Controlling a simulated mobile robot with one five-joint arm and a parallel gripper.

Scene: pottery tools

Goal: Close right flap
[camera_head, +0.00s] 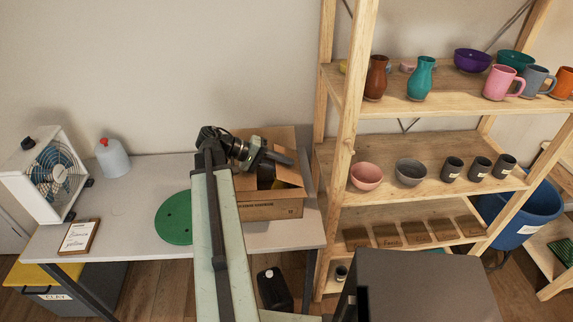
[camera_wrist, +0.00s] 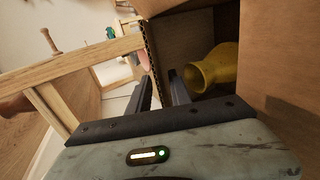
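The open cardboard box (camera_head: 268,210) stands on the table in the head view, partly hidden by my arm. Its right flap (camera_head: 289,176) stands out from the right side of the opening. My gripper (camera_head: 283,157) is over the box near this flap. In the wrist view, my gripper (camera_wrist: 163,88) has its two dark fingers apart. A corrugated cardboard edge (camera_wrist: 151,58) runs down toward the gap between them; I cannot tell whether either finger touches it. A yellow vase (camera_wrist: 214,68) lies inside the box beyond the fingers.
The wooden shelf (camera_head: 345,145) with pottery stands close on the right of the table.

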